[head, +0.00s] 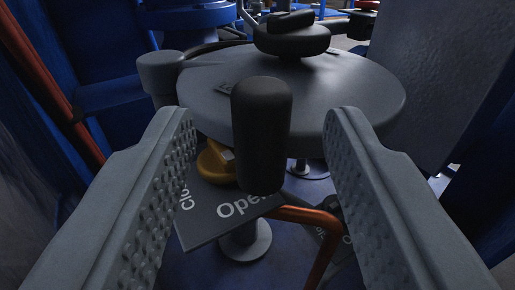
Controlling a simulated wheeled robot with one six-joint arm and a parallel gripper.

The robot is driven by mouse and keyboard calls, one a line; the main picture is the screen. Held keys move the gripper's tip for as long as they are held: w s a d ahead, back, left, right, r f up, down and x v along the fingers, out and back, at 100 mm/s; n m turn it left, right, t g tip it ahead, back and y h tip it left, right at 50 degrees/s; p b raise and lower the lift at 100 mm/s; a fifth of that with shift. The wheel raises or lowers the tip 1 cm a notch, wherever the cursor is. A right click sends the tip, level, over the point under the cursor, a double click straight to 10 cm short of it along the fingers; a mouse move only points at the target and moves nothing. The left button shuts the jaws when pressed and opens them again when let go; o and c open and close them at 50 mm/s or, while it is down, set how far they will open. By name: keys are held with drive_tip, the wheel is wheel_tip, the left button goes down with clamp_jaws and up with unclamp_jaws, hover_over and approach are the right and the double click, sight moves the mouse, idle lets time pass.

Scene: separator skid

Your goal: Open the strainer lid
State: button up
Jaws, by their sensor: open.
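The strainer lid (330,95) is a round grey disc in the upper middle of the head view, with a dark knob (291,38) on top. It lies flat and looks shut. A black upright cylindrical handle (261,135) stands in front of the lid's near edge and hides part of it. My gripper (255,130) is open, with one studded finger on each side of the black handle. There is a gap on both sides and neither finger appears to touch it. How the handle joins the lid is hidden.
A grey plate (222,215) with partly hidden lettering, "Ope" and "Clo", sits below the handle, beside a yellow part (215,162). A copper pipe (318,225) bends below. A grey panel (455,70) stands close at right, blue structure (100,60) at left.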

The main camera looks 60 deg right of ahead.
sight(259, 121)
drive_tip(key=v, duration=1.2)
drive_tip(key=shift+s+a, duration=0.2)
drive_tip(key=shift+a, duration=0.15)
drive_tip(key=shift+m+g, duration=0.3)
drive_tip(key=shift+g, duration=0.2)
drive_tip(key=x, duration=1.7)
drive_tip(key=shift+w+a+r, duration=0.1)
drive_tip(key=shift+w+r, duration=0.25)
drive_tip(key=shift+r, duration=0.05)
drive_tip(key=shift+c, duration=0.4)
